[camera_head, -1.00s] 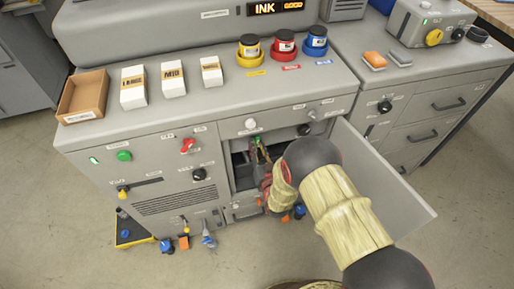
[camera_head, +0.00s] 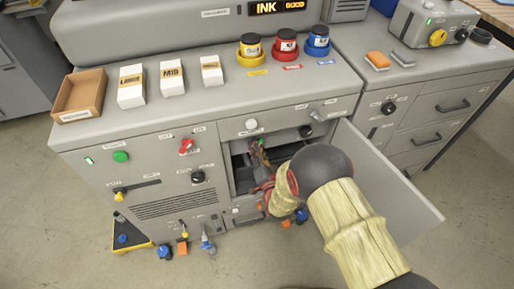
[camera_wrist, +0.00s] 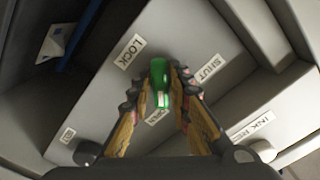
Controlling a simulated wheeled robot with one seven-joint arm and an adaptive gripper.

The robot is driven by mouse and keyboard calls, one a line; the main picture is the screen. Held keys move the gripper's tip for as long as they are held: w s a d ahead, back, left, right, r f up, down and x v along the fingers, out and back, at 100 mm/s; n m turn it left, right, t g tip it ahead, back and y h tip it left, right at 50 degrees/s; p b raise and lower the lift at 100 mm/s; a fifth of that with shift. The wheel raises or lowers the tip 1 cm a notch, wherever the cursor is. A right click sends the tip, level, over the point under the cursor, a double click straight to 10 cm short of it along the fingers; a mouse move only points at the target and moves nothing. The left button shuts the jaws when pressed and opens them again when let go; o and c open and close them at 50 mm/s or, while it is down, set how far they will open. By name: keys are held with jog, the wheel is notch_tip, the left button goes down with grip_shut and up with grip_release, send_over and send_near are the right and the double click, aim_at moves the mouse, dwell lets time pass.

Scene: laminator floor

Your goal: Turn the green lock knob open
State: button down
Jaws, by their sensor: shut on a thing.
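The green lock knob (camera_wrist: 161,74) sits on a grey panel inside the open compartment, in the middle of the wrist view. Its lower end bears a white mark, beside a label that seems to read OPEN (camera_wrist: 158,115). A LOCK label (camera_wrist: 130,51) is at upper left of the knob and a SHUT label (camera_wrist: 209,68) at right. My gripper (camera_wrist: 159,84) has a finger on each side of the knob and is shut on it. In the head view my gripper (camera_head: 262,165) reaches into the compartment; the knob is small there and hard to make out.
The open cabinet door (camera_head: 388,183) stands close to the right of my arm. The compartment's walls and an INK label (camera_wrist: 250,127) are near my fingers. Ink jars (camera_head: 286,45), white boxes (camera_head: 170,83) and a brown tray (camera_head: 80,94) stand on top.

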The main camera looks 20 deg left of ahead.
dwell(0.3)
jog(key=c, duration=1.7)
grip_release()
jog(key=shift+o, duration=0.2)
jog(key=v, duration=1.2)
